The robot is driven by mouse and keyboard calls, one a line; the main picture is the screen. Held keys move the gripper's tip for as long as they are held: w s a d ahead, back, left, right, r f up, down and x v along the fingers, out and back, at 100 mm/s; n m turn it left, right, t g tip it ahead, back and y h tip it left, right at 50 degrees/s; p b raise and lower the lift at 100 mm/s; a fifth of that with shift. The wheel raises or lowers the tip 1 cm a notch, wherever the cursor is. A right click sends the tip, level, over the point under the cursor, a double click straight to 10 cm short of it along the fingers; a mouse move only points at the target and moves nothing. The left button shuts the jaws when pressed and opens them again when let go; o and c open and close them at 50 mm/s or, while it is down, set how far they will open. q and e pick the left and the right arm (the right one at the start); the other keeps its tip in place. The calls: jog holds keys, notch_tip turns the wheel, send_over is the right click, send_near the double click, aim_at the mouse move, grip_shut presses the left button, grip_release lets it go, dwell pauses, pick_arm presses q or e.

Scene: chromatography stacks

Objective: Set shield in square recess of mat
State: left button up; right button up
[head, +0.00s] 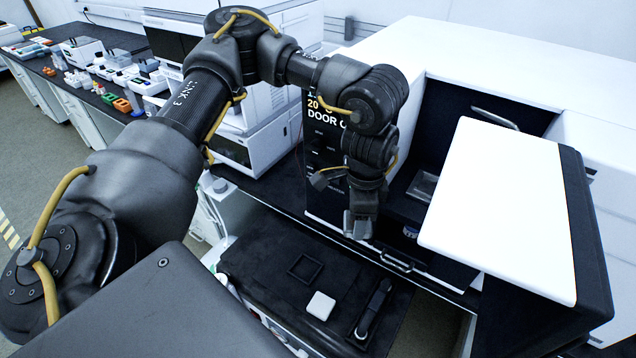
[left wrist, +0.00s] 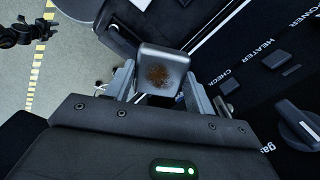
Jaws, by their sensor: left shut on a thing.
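My left gripper (head: 358,226) is shut on a grey metal, rounded-square piece, which I take for the shield (left wrist: 165,70). The shield has a brown speckled patch on its face and sits between both fingers in the left wrist view. In the head view the gripper is above the bench, beside the oven's control panel, and the shield mostly blends with the fingers. The black mat (head: 262,262) lies below, in front of the panel. Its square recess (head: 305,268) looks empty and is to the lower left of the gripper. My right gripper cannot be clearly made out.
A white square piece (head: 320,306) and a black handled tool (head: 374,308) lie on the mat near the recess. The control panel (head: 322,165) stands close to the gripper. A large white-topped door (head: 500,205) juts out at right. A dark mechanical part (left wrist: 25,32) shows over the floor.

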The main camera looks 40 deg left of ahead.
pick_arm(q)
jog(key=s+a+f+m+p, duration=0.3)
jog(key=s+f+m+p, duration=0.3)
jog(key=s+f+p, duration=0.7)
jog(key=w+a+f+b, duration=0.1)
jog(key=w+a+f, duration=0.1)
jog(key=a+f, duration=0.1)
jog(key=w+a+f+b, duration=0.2)
jog(key=w+a+f, duration=0.1)
jog(key=w+a+f+b, duration=0.2)
jog(key=w+a+f, duration=0.1)
jog(key=shift+w+f, duration=0.15)
jog(key=shift+f, duration=0.2)
jog(key=shift+w+a+f, duration=0.3)
jog(key=shift+w+f, duration=0.1)
jog(key=shift+f, duration=0.25)
notch_tip(320, 180, down, 3)
jog(key=shift+w+f, duration=0.1)
